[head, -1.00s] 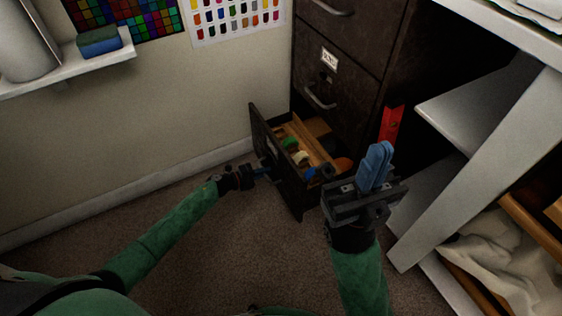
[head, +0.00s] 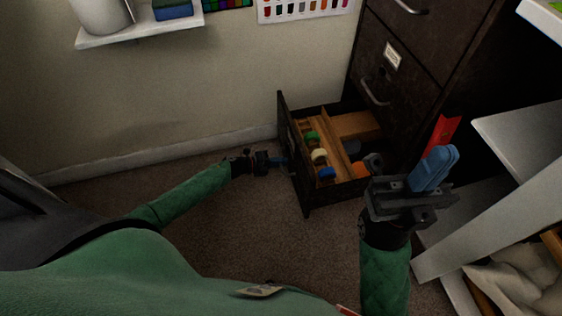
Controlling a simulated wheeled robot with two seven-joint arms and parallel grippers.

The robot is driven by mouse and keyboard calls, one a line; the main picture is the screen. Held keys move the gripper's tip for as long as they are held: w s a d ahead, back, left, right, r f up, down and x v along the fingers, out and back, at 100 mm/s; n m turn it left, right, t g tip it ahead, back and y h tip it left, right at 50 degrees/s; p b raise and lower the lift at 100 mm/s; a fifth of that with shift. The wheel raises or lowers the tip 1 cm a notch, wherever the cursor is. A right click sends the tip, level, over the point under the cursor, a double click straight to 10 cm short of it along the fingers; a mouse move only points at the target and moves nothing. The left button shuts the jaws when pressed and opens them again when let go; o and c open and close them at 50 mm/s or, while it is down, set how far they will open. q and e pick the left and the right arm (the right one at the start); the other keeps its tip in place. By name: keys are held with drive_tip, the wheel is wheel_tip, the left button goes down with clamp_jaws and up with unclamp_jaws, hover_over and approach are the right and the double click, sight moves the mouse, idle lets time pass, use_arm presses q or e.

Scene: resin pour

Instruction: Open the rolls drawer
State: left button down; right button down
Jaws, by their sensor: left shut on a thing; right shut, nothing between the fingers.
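The bottom drawer (head: 296,158) of the dark filing cabinet (head: 428,55) stands pulled out. Inside it are several coloured rolls (head: 319,156), green, cream, blue and orange, beside wooden pieces. My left gripper (head: 284,161) is at the outer side of the drawer front and is shut on its handle; the handle itself is mostly hidden by the fingers.
A red object (head: 444,132) stands beside the cabinet, behind my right gripper. A white shelving unit (head: 510,140) with pale cloth (head: 515,285) low down is at the right. A wall shelf (head: 140,32) is at upper left. The carpet (head: 250,225) before the drawer is clear.

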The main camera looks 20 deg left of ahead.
use_arm(q)
drive_tip(key=c, duration=1.6)
unclamp_jaws()
drive_tip(key=shift+a, duration=0.1)
drive_tip(key=shift+p+v, duration=0.9)
drive_tip(key=shift+v, duration=2.9)
